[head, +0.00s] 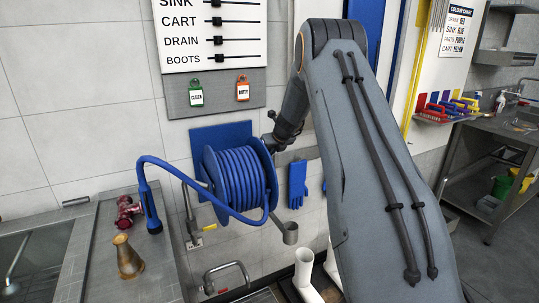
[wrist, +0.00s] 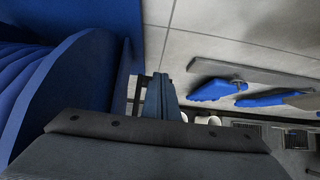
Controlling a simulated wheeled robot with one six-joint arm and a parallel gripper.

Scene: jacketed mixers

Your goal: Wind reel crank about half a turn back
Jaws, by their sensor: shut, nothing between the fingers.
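The blue hose reel (head: 240,178) is mounted on the tiled wall, wound with blue hose. My gripper (head: 273,146) is at the right side of the reel, close to its flange; in the head view I cannot tell whether it touches. In the wrist view the reel (wrist: 75,75) fills the left side, and my shut, empty gripper (wrist: 160,97) points along past its flange.
Blue gloves (head: 297,184) hang right of the reel. White boots (head: 304,267) stand below.

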